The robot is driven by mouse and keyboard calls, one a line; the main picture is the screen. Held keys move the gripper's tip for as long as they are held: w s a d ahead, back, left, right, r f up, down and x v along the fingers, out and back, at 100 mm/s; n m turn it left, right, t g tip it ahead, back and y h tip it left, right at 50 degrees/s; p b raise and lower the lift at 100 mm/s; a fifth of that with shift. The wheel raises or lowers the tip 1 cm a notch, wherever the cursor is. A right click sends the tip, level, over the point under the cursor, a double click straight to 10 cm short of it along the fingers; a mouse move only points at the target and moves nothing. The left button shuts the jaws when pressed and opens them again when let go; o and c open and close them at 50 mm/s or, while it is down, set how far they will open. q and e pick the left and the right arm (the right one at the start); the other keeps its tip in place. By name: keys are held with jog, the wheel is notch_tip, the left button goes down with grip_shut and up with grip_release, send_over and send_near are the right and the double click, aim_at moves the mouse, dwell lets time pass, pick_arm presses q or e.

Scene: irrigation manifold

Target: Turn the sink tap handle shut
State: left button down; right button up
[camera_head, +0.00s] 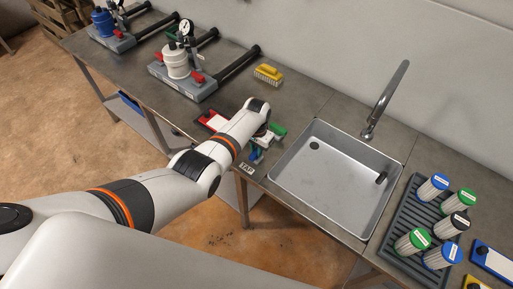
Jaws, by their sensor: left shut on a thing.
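The steel sink (330,186) is set into the grey bench, with its curved spout (389,98) at the back. A "TAP" label (247,168) lies at the sink's left front corner. Just behind it my left gripper (261,148) points down, shut on what appears to be the tap handle. The gripper and wrist hide most of the handle and its angle. A blue part (256,156) shows below the gripper, and a green part (278,130) shows to its right; I cannot tell which belongs to the handle. My right gripper is out of view.
A red-and-white card (213,120) lies left of my wrist. A yellow brush (268,74) and pump stands with black-handled levers (238,65) are farther back. A dark rack (402,224) with several capped filter cartridges stands right of the sink. The sink basin is empty.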

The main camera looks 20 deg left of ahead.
aim_at(256, 151)
pick_arm(q)
jog(key=shift+m, duration=0.4)
jog(key=c, duration=1.3)
grip_release()
notch_tip(256, 151, up, 12)
jog(key=p, duration=0.1)
